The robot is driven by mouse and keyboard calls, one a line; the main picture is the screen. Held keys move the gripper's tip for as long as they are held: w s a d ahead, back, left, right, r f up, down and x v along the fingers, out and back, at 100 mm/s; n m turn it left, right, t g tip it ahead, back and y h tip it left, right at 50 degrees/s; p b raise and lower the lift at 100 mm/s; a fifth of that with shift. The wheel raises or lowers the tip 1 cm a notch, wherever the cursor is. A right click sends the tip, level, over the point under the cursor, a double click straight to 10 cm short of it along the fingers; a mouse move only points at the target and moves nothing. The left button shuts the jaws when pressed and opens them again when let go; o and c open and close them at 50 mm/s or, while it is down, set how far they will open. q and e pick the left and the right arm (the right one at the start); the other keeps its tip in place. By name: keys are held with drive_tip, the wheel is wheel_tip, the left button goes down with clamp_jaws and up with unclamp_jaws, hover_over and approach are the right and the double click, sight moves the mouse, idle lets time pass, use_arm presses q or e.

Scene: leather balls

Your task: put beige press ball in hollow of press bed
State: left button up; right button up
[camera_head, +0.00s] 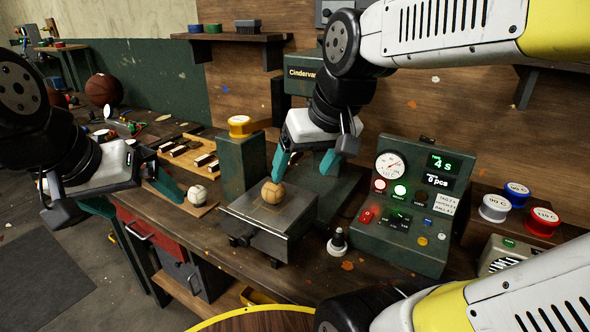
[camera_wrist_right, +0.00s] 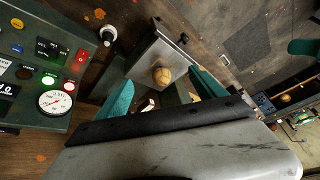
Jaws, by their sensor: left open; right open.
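The beige press ball (camera_head: 273,192) rests on the grey metal press bed (camera_head: 254,228), near the middle of its top. Its underside is hidden, so I cannot tell how deep it sits in the hollow. My right gripper (camera_head: 304,164) is open and empty, just above and behind the ball. The right wrist view shows the ball (camera_wrist_right: 162,76) on the bed (camera_wrist_right: 150,48), ahead of the two spread teal fingers (camera_wrist_right: 162,92) and clear of them. My left gripper (camera_head: 112,194) is open and empty at the left, over the bench's left edge.
A pale ball (camera_head: 197,194) lies on a wooden board left of the green press post (camera_head: 243,165). A control panel (camera_head: 402,205) with a gauge stands right of the bed. A small black-and-white knob (camera_head: 337,243) stands between them. Coloured tins (camera_head: 542,221) are at the right.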

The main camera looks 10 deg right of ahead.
drive_tip(key=s, duration=0.1)
drive_tip(key=s+m+t, duration=0.1)
drive_tip(key=shift+s+d+f, duration=0.1)
drive_tip(key=shift+s+f, duration=0.2)
drive_tip(key=shift+s, duration=0.05)
idle(0.9)
